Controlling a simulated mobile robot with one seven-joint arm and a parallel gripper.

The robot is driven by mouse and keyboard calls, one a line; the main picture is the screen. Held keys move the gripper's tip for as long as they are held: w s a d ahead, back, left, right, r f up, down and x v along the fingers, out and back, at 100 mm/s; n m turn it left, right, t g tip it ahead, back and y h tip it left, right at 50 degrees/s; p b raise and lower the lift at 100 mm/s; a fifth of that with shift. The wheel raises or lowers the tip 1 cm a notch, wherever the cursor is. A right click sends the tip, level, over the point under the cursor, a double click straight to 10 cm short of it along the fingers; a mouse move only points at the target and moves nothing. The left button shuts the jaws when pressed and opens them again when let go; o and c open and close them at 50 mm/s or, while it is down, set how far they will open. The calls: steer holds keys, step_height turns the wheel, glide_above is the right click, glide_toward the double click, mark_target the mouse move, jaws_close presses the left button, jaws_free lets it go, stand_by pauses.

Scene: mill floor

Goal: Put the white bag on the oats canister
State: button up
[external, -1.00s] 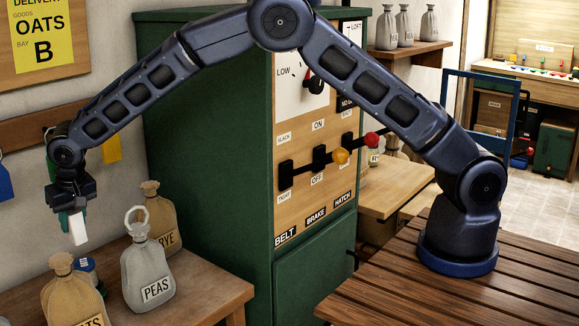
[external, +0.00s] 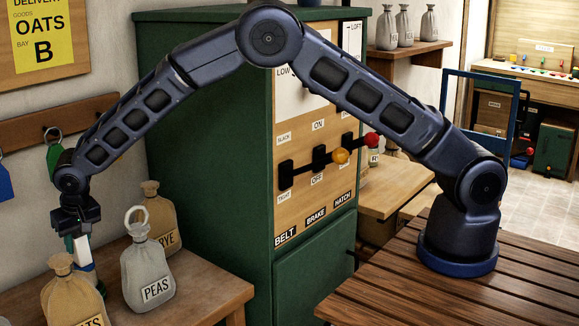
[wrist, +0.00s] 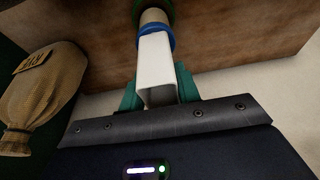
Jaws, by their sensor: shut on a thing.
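My gripper (external: 78,238) is shut on a white box-like piece (external: 80,250), which points down above the left table. In the wrist view the white piece (wrist: 157,65) is between teal fingers (wrist: 159,88). It does not clearly look like a bag. Its far end is at a small blue-ringed object (wrist: 155,38) with a tan part and a green ring; I cannot tell whether they touch. In the external view the blue part (external: 88,268) shows just below the white piece. A tan sack (external: 72,298), its label ending in "TS", stands in front and partly hides it. No oats canister is clearly identifiable.
A pale PEAS sack (external: 147,265) and a tan RYE sack (external: 160,215) stand close to the right on the table (external: 215,290). A green cabinet (external: 205,150) with levers rises behind. A hook rail (external: 90,118) is on the wall.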

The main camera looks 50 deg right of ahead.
steer(key=o, duration=1)
steer(key=v, duration=1.2)
steer(key=shift+r, duration=0.1)
